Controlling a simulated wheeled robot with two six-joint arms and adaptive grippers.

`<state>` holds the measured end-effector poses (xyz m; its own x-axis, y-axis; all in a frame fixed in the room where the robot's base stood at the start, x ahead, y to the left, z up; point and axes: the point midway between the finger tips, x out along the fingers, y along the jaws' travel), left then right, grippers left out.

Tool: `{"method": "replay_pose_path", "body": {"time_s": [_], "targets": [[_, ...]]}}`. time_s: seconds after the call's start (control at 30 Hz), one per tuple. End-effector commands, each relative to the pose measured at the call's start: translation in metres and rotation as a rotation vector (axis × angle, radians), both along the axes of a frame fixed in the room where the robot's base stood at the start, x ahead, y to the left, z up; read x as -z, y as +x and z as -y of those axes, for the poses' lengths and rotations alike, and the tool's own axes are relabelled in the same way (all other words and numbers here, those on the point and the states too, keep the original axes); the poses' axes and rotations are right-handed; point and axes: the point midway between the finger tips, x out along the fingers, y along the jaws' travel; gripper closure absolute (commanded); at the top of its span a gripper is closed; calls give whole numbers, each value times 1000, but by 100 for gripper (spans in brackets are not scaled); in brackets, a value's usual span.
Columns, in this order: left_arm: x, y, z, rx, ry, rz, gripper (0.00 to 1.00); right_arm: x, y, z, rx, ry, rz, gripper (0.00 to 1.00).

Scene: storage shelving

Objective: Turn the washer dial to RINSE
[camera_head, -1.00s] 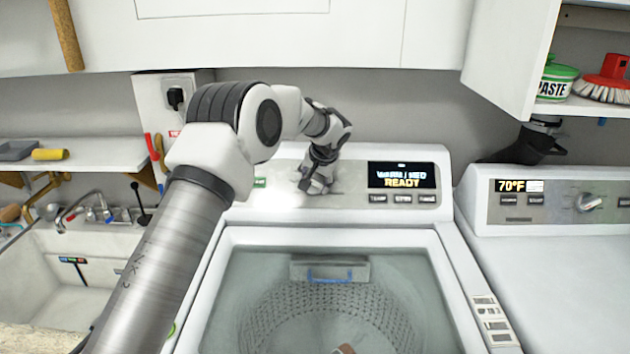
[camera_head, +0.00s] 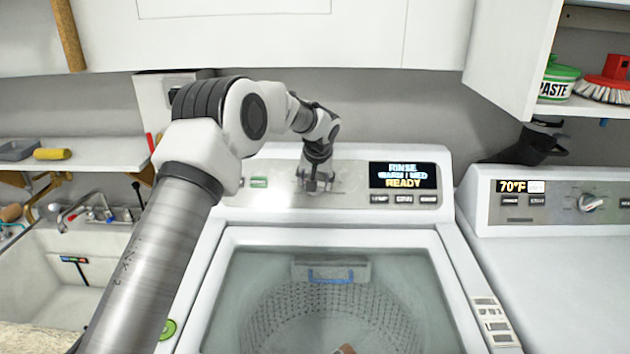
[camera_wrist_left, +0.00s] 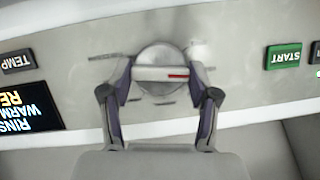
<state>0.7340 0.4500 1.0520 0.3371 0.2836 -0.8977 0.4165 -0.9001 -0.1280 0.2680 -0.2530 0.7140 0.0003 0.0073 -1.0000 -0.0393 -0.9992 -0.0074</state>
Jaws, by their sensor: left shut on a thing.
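The washer (camera_head: 335,231) stands in the middle with its control panel at the back. Its display (camera_head: 403,176) reads RINSE, WARM / MED and READY. My left gripper (camera_head: 317,186) is at the panel, left of the display, and covers most of the dial in the head view. In the left wrist view the round grey dial (camera_wrist_left: 158,62) has a raised bar with a red mark, and the fingers of my left gripper (camera_wrist_left: 160,80) are shut on it from both sides. The green START button (camera_wrist_left: 284,57) is beside it. My right gripper is not in view.
A sink (camera_head: 60,300) is at the left. Cabinets (camera_head: 270,35) hang above the panel.

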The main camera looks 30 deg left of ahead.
Motion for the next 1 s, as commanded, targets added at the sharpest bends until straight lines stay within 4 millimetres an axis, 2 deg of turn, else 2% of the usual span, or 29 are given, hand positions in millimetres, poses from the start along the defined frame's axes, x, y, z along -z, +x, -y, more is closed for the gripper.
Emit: {"method": "replay_pose_path", "body": {"time_s": [0.07,0.1,0.13,0.47,0.57,0.67,0.9,1.0], "targets": [[2,-1,0,0,-1,-5,74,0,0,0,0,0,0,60],[2,-1,0,0,-1,-5,25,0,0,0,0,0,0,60],[2,-1,0,0,-1,-5,15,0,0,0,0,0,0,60],[0,-1,0,0,0,-2,14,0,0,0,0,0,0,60],[-7,-2,2,1,0,-1,14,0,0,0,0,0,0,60],[-23,-8,7,1,0,0,14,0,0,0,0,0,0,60],[-78,-29,25,2,1,-1,14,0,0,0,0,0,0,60],[-94,-36,30,1,0,-2,14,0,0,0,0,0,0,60]]}}
